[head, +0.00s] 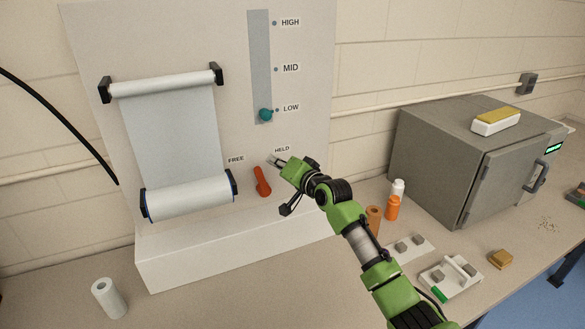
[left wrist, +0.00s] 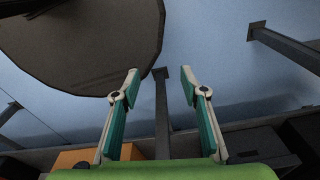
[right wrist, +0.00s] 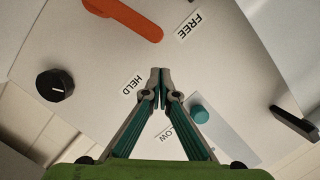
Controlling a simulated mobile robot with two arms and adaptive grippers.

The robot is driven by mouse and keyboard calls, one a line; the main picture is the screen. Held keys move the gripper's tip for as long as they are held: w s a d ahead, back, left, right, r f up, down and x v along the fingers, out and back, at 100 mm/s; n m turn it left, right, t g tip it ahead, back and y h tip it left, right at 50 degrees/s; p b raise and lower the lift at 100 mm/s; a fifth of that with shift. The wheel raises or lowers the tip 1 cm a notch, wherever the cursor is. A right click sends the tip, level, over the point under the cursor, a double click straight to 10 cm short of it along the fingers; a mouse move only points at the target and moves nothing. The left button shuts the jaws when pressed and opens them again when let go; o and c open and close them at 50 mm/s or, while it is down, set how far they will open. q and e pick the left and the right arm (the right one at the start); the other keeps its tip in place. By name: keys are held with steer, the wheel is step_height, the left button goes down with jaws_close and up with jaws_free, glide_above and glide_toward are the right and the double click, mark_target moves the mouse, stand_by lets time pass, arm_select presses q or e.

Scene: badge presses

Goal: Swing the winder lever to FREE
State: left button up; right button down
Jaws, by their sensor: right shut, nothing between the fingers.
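The winder lever (head: 262,181) is a red-orange bar on the white panel. Its upper end points up and slightly left, between the FREE label (head: 236,159) and the HELD label (head: 282,149), somewhat nearer FREE. The lever also shows in the right wrist view (right wrist: 130,17). My right gripper (head: 273,160) is shut and empty, just below the HELD label and right of the lever's upper end. In the right wrist view its fingertips (right wrist: 159,72) are apart from the lever. My left gripper (left wrist: 160,75) is open and empty, away from the panel.
A film roll (head: 188,198) hangs left of the lever. A teal slider knob (head: 265,115) sits at LOW above. A black knob (right wrist: 55,85) is on the panel. Bottles (head: 392,208), a grey oven (head: 450,165) and small fixtures stand right. A loose roll (head: 109,298) stands front left.

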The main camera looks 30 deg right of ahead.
arm_select(q)
steer(key=shift+s+a+f+b, duration=0.1)
steer(key=shift+a+f+b, duration=0.05)
steer(key=shift+f+b, duration=0.45)
steer(key=shift+a+f+b, duration=0.15)
steer(key=shift+f+b, duration=0.2)
steer(key=shift+f, duration=0.35)
arm_select(e)
steer(key=a+v, duration=0.1)
steer(key=v, duration=0.6)
steer(key=shift+s+d, duration=0.2)
steer(key=shift+s, duration=0.2)
steer(key=shift+s+f, duration=0.1)
